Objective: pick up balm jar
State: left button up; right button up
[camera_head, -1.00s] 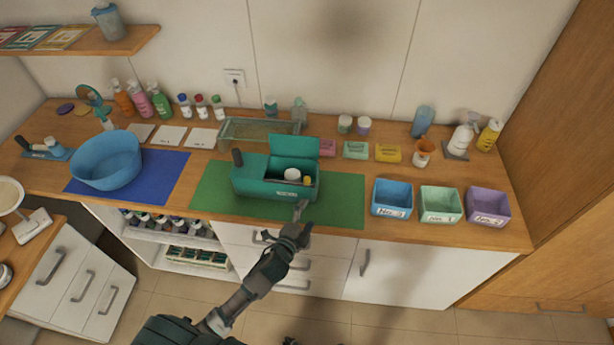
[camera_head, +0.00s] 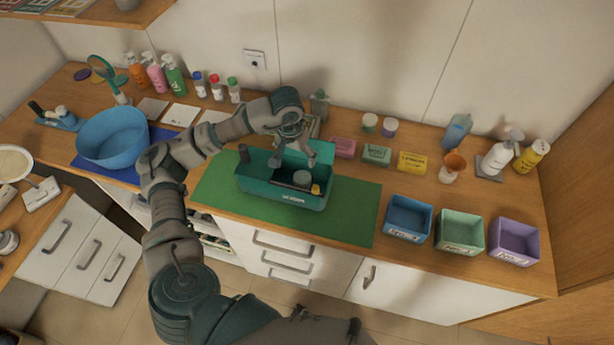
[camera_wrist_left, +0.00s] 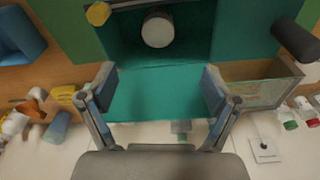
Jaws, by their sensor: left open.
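A round pale-topped jar (camera_head: 302,178), which looks like the balm jar, sits inside the open teal caddy (camera_head: 285,194) on the green mat. It also shows in the left wrist view (camera_wrist_left: 158,30), beyond the fingertips. A small yellow item (camera_head: 316,189) lies beside it. My left gripper (camera_head: 293,160) is open and empty, pointing down over the back of the caddy near its raised lid. In the left wrist view the fingers (camera_wrist_left: 160,80) stand wide apart over the teal lid (camera_wrist_left: 155,98), with the jar beyond them. My right gripper is not visible.
A blue bowl (camera_head: 112,140) stands to the left. Blue, green and purple bins (camera_head: 408,219) line the front right. Two small lidded jars (camera_head: 370,122) stand at the back. The caddy's dark handle (camera_head: 244,154) rises at its left end. The green mat's right part is bare.

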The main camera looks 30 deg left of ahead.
pick_arm(q)
send_near(302, 177)
jog(key=shift+s+a+f+p, duration=0.4)
jog(key=shift+s+a+f, duration=0.1)
jog(key=f, duration=0.4)
jog(key=w+d+f+p, duration=0.1)
jog(key=f, duration=0.1)
jog(key=shift+w+f, duration=0.15)
jog(key=shift+f, duration=0.4)
jog(key=f, duration=0.2)
jog(key=w+f+p, duration=0.1)
jog(key=f, duration=0.1)
jog(key=shift+w+a+f+p, duration=0.2)
jog(key=shift+f+p, duration=0.1)
jog(key=shift+f, duration=0.1)
jog(key=shift+d, duration=0.15)
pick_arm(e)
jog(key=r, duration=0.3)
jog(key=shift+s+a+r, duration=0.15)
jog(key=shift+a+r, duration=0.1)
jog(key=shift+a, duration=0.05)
pick_arm(q)
jog(key=shift+d, duration=0.1)
jog(key=c, duration=1.2)
jog(key=shift+c, duration=0.5)
jog(key=shift+r, duration=0.15)
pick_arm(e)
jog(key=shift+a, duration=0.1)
